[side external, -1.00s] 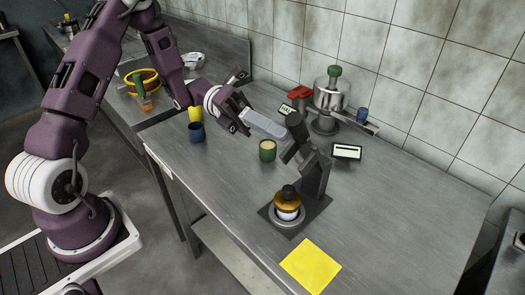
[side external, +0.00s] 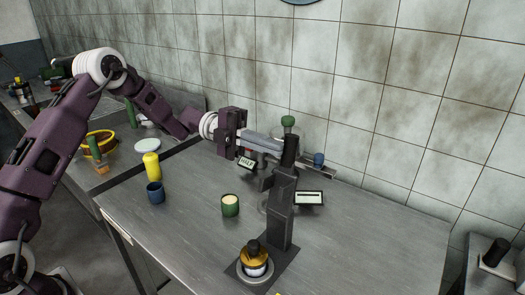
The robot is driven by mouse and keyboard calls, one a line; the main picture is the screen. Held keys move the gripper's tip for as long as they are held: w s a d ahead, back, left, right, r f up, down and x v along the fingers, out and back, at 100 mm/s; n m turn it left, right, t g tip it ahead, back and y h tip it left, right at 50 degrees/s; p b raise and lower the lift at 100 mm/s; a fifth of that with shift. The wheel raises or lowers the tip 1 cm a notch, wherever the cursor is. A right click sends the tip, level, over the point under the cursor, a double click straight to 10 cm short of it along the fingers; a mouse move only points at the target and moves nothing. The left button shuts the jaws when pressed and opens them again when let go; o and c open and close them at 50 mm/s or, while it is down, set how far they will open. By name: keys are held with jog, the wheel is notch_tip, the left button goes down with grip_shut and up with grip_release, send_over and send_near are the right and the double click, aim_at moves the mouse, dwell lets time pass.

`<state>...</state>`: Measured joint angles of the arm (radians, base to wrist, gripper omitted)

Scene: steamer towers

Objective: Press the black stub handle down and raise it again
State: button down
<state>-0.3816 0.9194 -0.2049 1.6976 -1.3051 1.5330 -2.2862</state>
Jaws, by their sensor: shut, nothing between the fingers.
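A black press (side external: 280,205) stands upright on a dark base plate near the table's middle. A dark upright stub (side external: 291,150) is at its top and looks like the black stub handle. An amber cup (side external: 256,265) with a black knob sits on the base below. My gripper (side external: 246,142) is level with the press top, on its left, and shut on nothing. A pale grey bar (side external: 264,144) runs between my gripper and the stub. I cannot tell whether it is part of the gripper or the press, or whether it touches the stub.
A green cup (side external: 230,206), a blue cup (side external: 155,193) and a yellow bottle (side external: 152,166) stand left of the press. Two small signs (side external: 309,198) (side external: 246,163) are behind it. A green-knobbed machine (side external: 288,122) is at the back wall. The table's right part is clear.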

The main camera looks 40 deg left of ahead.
jog(key=shift+w, duration=0.45)
jog(key=a, duration=1)
jog(key=s+d+r+m+g+y, duration=0.1)
jog(key=s+d+r+m+y, duration=0.1)
jog(key=s+d+m+y, duration=0.45)
jog(key=s+d+r+m+g+y, duration=0.2)
jog(key=s+r+m+y, duration=0.1)
jog(key=s+m, duration=0.65)
jog(key=s+a+f+m+t+y, duration=0.1)
jog(key=s+a+m+t+y, duration=0.2)
jog(key=s+m, duration=0.5)
jog(key=s+a+f+m+t+y, duration=0.1)
jog(key=s+a+m+t+y, duration=0.2)
jog(key=s+m, duration=0.5)
jog(key=m+t+y, duration=0.1)
jog(key=m+y, duration=0.1)
jog(key=m, duration=0.4)
jog(key=shift+s+a+f+t, duration=0.2)
jog(key=shift+s+a+t, duration=0.1)
jog(key=shift+s+a, duration=0.1)
